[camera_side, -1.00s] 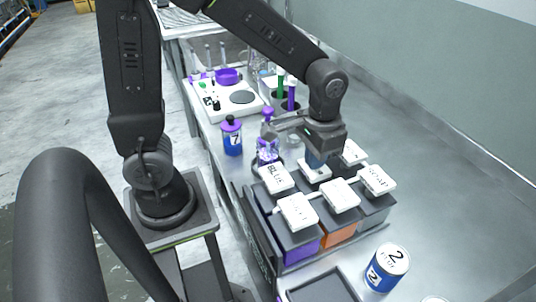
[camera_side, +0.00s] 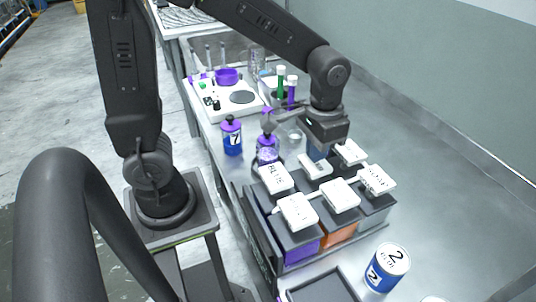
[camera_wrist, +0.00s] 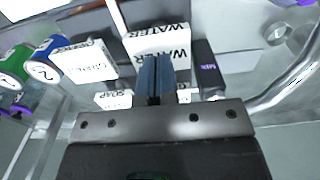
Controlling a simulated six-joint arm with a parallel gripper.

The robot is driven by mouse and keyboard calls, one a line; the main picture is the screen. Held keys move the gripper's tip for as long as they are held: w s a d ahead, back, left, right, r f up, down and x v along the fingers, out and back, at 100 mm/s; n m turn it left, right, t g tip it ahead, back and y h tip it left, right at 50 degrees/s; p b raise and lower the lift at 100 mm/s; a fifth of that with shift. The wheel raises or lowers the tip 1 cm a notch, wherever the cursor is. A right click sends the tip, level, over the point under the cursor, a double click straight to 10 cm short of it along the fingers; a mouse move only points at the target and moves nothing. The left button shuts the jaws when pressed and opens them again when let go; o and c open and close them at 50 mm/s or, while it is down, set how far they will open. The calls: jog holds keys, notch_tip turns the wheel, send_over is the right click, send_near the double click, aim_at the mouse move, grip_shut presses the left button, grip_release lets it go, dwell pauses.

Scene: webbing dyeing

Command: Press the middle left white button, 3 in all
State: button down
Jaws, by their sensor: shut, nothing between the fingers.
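Six white paddle buttons in two rows top the dispenser block. The middle button of the back row (camera_side: 316,166) lies between the BLUE button (camera_side: 275,178) and the right back button (camera_side: 350,152). The front row has a left button (camera_side: 297,211), a middle button (camera_side: 340,194) and the SOAP button (camera_side: 377,179). My gripper (camera_side: 316,157) is shut and empty, pointing down just above the middle back button, which it partly covers. In the wrist view, the blue fingers (camera_wrist: 153,78) stand in front of a button marked WATER (camera_wrist: 158,38). Contact cannot be told clearly.
A blue can marked 2 (camera_side: 388,267) and a dark tray (camera_side: 322,290) lie in front of the block. A purple-capped bottle marked 7 (camera_side: 232,137) and a white hotplate (camera_side: 225,98) are behind it to the left. The steel bench at right is clear.

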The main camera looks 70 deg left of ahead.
jog(key=shift+f, duration=0.15)
jog(key=shift+f, duration=1.15)
jog(key=shift+r, duration=1.3)
jog(key=shift+f, duration=0.1)
jog(key=shift+f, duration=1.15)
jog(key=shift+r, duration=1.85)
